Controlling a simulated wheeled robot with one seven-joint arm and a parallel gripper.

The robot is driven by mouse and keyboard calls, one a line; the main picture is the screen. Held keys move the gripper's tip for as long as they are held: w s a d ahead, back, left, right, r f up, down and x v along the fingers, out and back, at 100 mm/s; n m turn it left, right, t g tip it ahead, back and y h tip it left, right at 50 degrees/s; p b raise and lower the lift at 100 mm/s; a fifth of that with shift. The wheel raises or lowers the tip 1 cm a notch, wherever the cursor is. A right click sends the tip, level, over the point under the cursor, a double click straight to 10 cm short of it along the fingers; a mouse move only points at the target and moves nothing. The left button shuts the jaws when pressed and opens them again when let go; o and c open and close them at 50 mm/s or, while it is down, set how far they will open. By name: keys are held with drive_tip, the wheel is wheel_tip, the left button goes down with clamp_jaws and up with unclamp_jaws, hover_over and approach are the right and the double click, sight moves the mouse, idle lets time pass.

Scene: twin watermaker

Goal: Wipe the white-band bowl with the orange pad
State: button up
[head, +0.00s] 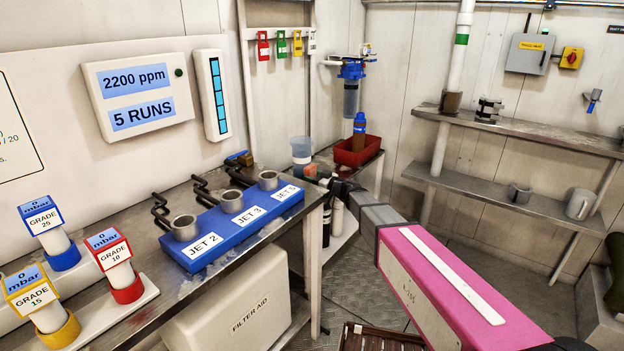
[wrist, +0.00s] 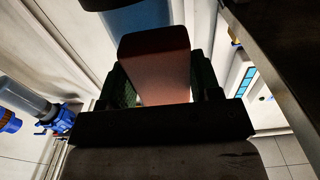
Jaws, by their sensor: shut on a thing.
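My gripper (head: 322,180) reaches away from me past the far end of the bench. It is shut on the orange pad (wrist: 155,70), which sits between the two dark fingers in the wrist view. The pad shows in the head view as a small orange block (head: 310,170). A translucent pale and blue bowl-like vessel (head: 302,149) appears just behind and above the pad. I cannot tell whether it is the white-band bowl, or whether the pad touches it. A blue surface (wrist: 140,17) lies beyond the pad in the wrist view.
A blue rack (head: 225,228) with several grey cups stands on the left bench, near my arm. Blue filter fittings (head: 352,72) hang on the back wall. Shelves (head: 505,200) line the right wall.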

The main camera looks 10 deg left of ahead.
drive_tip(key=shift+v, duration=2.75)
drive_tip(key=v, duration=0.3)
drive_tip(key=shift+a, duration=0.1)
drive_tip(key=shift+t, duration=0.3)
drive_tip(key=shift+w+a+f, duration=0.25)
drive_tip(key=shift+w+a, duration=0.15)
drive_tip(key=shift+a, duration=0.65)
drive_tip(key=shift+w+a+f, duration=0.25)
drive_tip(key=shift+w+a, duration=0.1)
drive_tip(key=shift+a, duration=0.7)
drive_tip(key=shift+w+a+f, duration=0.25)
drive_tip(key=shift+w+a, duration=0.15)
drive_tip(key=shift+a, duration=0.7)
drive_tip(key=shift+x, duration=1.05)
